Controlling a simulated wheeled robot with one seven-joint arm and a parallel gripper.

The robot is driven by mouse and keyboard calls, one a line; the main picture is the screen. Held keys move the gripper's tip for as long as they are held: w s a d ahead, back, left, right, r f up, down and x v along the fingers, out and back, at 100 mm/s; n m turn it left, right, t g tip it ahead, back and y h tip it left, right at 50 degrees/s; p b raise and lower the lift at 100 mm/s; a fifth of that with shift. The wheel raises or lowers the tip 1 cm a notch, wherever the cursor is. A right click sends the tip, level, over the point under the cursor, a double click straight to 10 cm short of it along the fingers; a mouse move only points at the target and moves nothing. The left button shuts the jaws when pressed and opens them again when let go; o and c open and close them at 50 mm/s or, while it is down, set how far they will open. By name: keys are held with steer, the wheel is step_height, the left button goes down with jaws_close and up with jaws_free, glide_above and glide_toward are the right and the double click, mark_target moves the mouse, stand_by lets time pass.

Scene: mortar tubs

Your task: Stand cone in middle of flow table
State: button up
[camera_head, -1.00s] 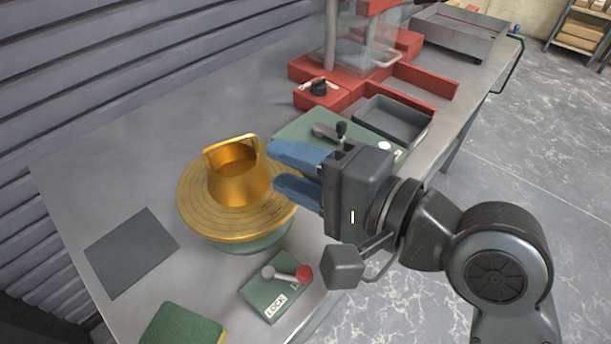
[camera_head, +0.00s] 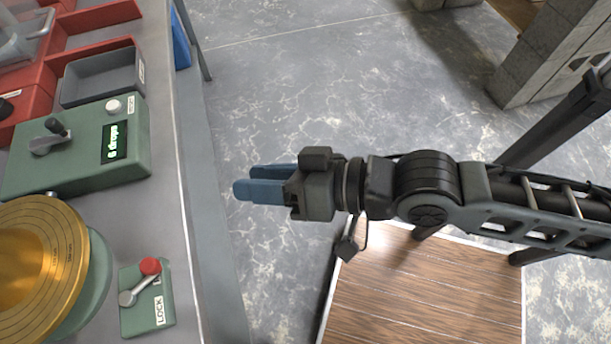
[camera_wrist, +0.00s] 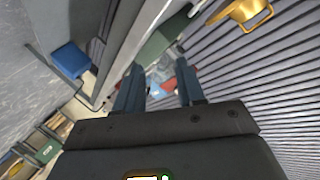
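The flow table has a round brass top (camera_head: 68,240) with ring lines, on a pale green base, cut off at the left edge of the head view. A brass cone (camera_head: 18,266) stands on it, mostly outside that view; its centring cannot be judged now. In the wrist view, a brass piece with a loop handle (camera_wrist: 240,14), apparently the cone, shows at the top edge. My gripper (camera_head: 240,188) has blue fingers spread apart and empty. It is over the floor, right of the bench and well away from the cone. It also shows in the wrist view (camera_wrist: 160,85).
A green control box (camera_head: 80,160) with a lever and a display reading "6 drops" sits behind the flow table. A green lock box (camera_head: 147,300) with a red-knobbed lever is beside it. A grey tray (camera_head: 100,75) and red frame stand farther back. Open floor lies right of the bench.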

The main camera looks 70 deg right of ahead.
steer(key=s+d+r+n+h, duration=0.1)
steer(key=s+n, duration=0.5)
steer(key=s, duration=0.6)
steer(key=shift+d+r+h, duration=0.25)
steer(key=shift+d+h, duration=0.05)
stand_by(1.7)
